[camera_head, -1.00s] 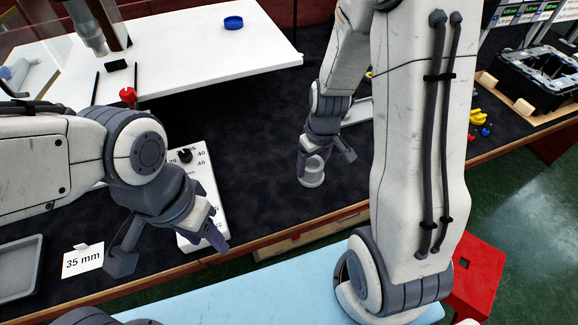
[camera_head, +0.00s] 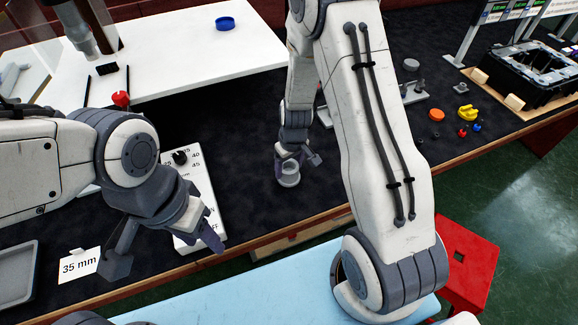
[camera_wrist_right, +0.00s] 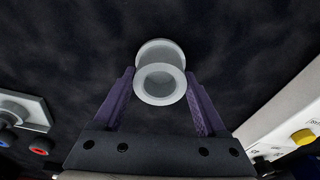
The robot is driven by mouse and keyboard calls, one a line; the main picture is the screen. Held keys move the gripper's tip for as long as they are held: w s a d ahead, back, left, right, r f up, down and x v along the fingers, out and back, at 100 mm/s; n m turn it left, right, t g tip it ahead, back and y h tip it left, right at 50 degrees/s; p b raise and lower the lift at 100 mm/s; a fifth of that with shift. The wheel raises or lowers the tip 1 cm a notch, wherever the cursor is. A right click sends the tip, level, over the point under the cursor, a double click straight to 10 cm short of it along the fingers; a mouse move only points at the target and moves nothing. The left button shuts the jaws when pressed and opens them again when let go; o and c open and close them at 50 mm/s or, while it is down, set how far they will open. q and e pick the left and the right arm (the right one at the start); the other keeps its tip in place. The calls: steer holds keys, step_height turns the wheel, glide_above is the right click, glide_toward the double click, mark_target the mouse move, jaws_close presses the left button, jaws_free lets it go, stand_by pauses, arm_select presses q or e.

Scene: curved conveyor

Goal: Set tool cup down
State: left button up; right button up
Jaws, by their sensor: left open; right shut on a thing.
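The tool cup (camera_head: 289,180) is a small grey round cup with a wide rim. It is upright at or just above the dark mat, left of my right upper arm; I cannot tell whether its base touches. My right gripper (camera_head: 296,160) is shut on it from above. In the right wrist view the cup (camera_wrist_right: 160,84) sits between the two purple fingers (camera_wrist_right: 160,76), its open mouth towards the camera. My left gripper (camera_head: 165,248) is open and empty, its fingers wide apart near the table's front edge.
A white panel with a black knob (camera_head: 180,157) lies beside my left gripper, near a "35 mm" card (camera_head: 79,264). Small coloured parts (camera_head: 467,113) and a black bin (camera_head: 525,72) stand at right. Dark mat around the cup is clear.

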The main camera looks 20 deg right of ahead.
steer(key=shift+f, duration=0.15)
steer(key=o, duration=1.5)
steer(key=shift+o, duration=0.2)
step_height(320, 180, up, 12)
steer(key=s, duration=0.2)
steer(key=s+a+r+n, duration=0.2)
steer(key=s+a+r, duration=0.4)
steer(key=a, duration=0.3)
steer(key=s+a+r+n, duration=0.1)
steer(key=s+a+r, duration=0.1)
steer(key=s, duration=0.6)
steer(key=s+a+r+n+g, duration=0.1)
steer(key=s+a+r, duration=0.2)
steer(key=s, duration=0.4)
steer(key=shift+s+y+p, duration=0.3)
steer(key=shift+s+p, duration=0.05)
steer(key=shift+s, duration=0.05)
